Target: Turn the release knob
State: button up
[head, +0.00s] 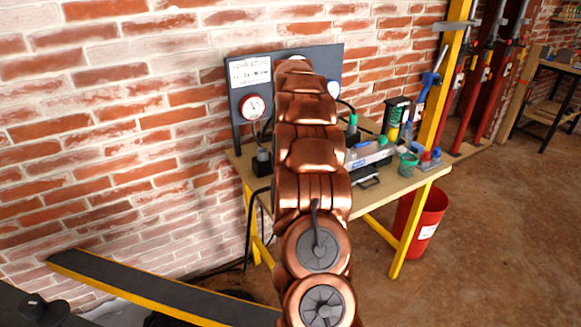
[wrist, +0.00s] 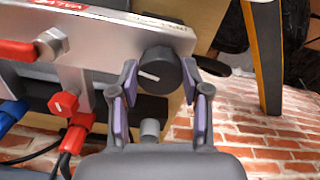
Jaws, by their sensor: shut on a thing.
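In the wrist view, a round black knob (wrist: 160,72) with a white pointer line sits on the front of a grey metal panel (wrist: 110,45). My gripper (wrist: 160,88) has one finger on each side of the knob, with purple pads facing it, and is shut on it. The pointer line slants slightly, toward the left. In the head view, my copper-coloured arm reaches toward the workbench (head: 405,186) and hides the gripper and the knob.
In the wrist view, a red lever (wrist: 32,50) and a small red knob (wrist: 64,103) are left of the gripper. The bench holds a gauge board (head: 240,100), a green cup (head: 408,163) and several bottles. A red bin (head: 428,222) stands beneath. Open floor lies right.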

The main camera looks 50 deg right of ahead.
jog(key=shift+s+n, duration=0.1)
jog(key=shift+n, duration=1.1)
jog(key=o, duration=1.1)
jog(key=shift+o, duration=0.2)
jog(key=shift+r, duration=0.15)
notch_tip(320, 180, up, 12)
